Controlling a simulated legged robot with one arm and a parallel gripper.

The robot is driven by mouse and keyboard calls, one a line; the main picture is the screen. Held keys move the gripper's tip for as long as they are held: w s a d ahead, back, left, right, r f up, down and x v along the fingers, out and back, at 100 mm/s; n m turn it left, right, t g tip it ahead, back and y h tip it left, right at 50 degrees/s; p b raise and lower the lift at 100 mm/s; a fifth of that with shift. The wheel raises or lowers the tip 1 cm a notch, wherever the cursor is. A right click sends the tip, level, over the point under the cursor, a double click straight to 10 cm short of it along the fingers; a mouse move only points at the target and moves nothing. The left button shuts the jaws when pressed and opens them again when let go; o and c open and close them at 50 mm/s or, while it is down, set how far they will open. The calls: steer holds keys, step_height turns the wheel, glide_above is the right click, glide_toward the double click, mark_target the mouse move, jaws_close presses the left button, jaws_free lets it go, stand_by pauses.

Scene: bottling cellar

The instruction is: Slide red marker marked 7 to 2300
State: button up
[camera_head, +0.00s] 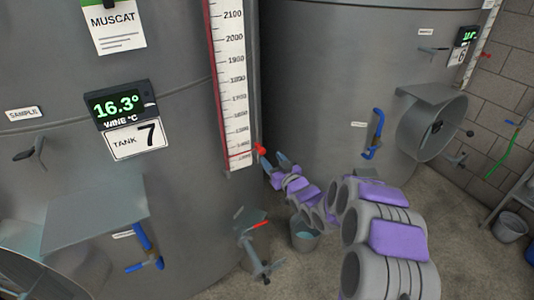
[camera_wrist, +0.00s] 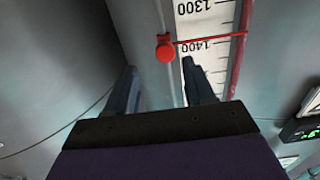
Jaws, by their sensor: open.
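The red marker (camera_head: 260,149) sits low on the scale (camera_head: 229,60) of the tank with the sign TANK 7 (camera_head: 137,141). In the wrist view, its round red knob (camera_wrist: 166,49) stands beside the scale (camera_wrist: 208,20), and its thin red line crosses the scale close to 1400. No 7 is readable on the marker. My gripper (camera_head: 274,160) is open at the marker; in the wrist view its two fingers (camera_wrist: 159,66) lie either side of the knob, with the knob just beyond the tips. The scale's top visible number is 2100; 2300 is out of view.
A thermometer display (camera_head: 120,105) is on the tank left of the scale. A second grey tank (camera_head: 320,70) stands close at right. Below are a tap with a red handle (camera_head: 258,225) and a bucket (camera_head: 304,238). Above the marker the scale's front looks clear.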

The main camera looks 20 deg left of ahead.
mark_target(264, 152)
steer(key=w+a, duration=0.1)
steer(key=a, duration=0.1)
steer(key=w+a, duration=0.1)
steer(key=a, duration=0.2)
steer(key=shift+w+a+f+b, duration=0.35)
steer(key=shift+w+a+f, duration=0.05)
steer(key=shift+w+d+r, duration=0.25)
steer(key=shift+d, duration=0.2)
steer(key=shift+w+d+r, duration=0.25)
steer(key=shift+d, duration=0.2)
steer(key=shift+a+f, duration=0.25)
steer(key=shift+a, duration=0.45)
steer(key=shift+a+f, duration=0.2)
steer(key=shift+a, duration=0.65)
steer(key=shift+c, duration=0.9)
steer(key=shift+d+r, duration=0.3)
steer(key=shift+d, duration=0.65)
steer(key=c, duration=0.4)
steer(key=shift+d, duration=0.1)
steer(key=shift+c, duration=1)
jaws_close()
